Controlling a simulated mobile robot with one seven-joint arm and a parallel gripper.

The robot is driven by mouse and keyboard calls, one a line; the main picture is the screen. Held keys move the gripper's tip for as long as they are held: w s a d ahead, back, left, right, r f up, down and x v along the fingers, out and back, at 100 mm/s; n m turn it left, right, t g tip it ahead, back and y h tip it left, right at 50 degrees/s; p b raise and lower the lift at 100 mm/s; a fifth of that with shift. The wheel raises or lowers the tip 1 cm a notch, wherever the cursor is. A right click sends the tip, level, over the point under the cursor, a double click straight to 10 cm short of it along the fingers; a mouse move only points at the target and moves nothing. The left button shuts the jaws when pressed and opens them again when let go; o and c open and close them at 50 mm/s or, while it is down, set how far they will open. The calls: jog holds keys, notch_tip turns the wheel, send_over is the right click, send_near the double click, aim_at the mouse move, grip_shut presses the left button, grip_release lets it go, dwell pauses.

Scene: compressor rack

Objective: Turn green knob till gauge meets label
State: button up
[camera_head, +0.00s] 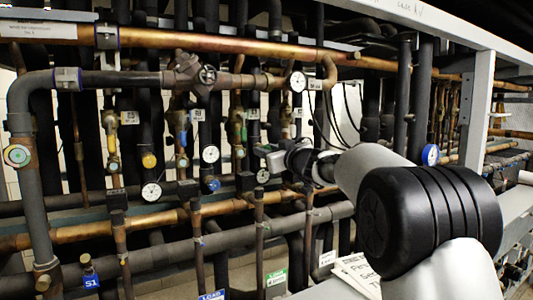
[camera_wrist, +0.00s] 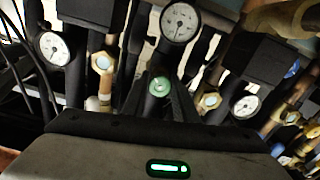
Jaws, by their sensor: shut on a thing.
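The green knob (camera_wrist: 160,86) shows as a small round green cap in the middle of the wrist view. My gripper (camera_wrist: 161,95) reaches up to it from the bottom edge and is shut on it, though dark finger parts are hard to tell from the pipes. In the head view my gripper (camera_head: 268,154) is among the pipes right of centre, and the knob there cannot be made out clearly. A white round gauge (camera_wrist: 180,22) sits just above the knob in the wrist view. Its dial is too small to read, and I cannot tell which label goes with it.
Other gauges (camera_wrist: 54,48) and (camera_wrist: 245,105) stand on either side. Copper and black pipes crowd the rack, with a blue-handled valve (camera_head: 211,185) left of my gripper and a white gauge (camera_head: 297,81) above it. Small white tags (camera_head: 198,115) hang on the pipes. Free room is tight.

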jog(key=shift+f+m+b, duration=0.2)
jog(key=shift+m+b, duration=0.1)
jog(key=shift+b, duration=0.15)
jog(key=m+b, duration=0.2)
jog(key=b, duration=0.1)
jog(key=shift+f, duration=0.1)
jog(key=m+b, duration=0.2)
jog(key=m, duration=0.1)
jog(key=shift+b, duration=0.4)
jog(key=m, duration=0.1)
jog(key=m+b, duration=0.1)
jog(key=m, duration=0.3)
jog(key=shift+r, duration=0.25)
jog(key=shift+m+b, duration=0.3)
jog(key=shift+m, duration=1.6)
jog(key=o, duration=1.1)
jog(key=shift+c, duration=0.2)
